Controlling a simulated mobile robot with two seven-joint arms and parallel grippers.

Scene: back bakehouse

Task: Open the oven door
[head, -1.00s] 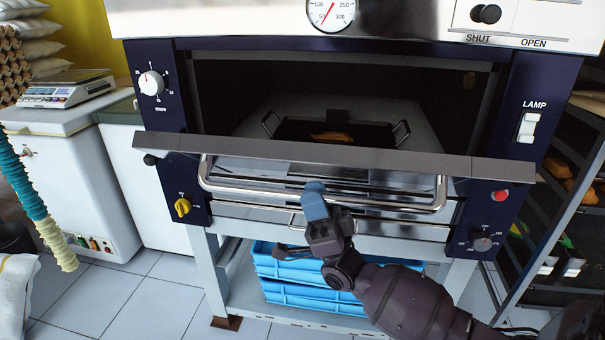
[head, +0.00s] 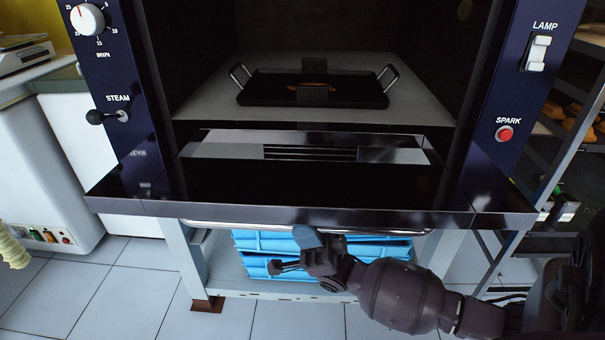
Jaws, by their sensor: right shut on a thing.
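The oven (head: 480,130) fills the middle of the head view. Its door (head: 300,205) is folded down, close to flat, with its edge toward me and the chamber open above it. The metal handle bar (head: 215,224) shows as a thin strip under the door's front edge. My right gripper (head: 308,242) is at the handle, below the door's edge, shut on it; the door hides part of the grip. Inside the chamber a dark tray (head: 260,97) with two side handles holds a baked piece (head: 316,86). My left gripper is not in view.
Blue crates (head: 270,262) sit on the stand's shelf under the oven, behind my right gripper. A rack (head: 560,150) with bread stands at the right. A white counter (head: 40,150) with a scale (head: 25,55) is at the left. The tiled floor (head: 110,290) in front is clear.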

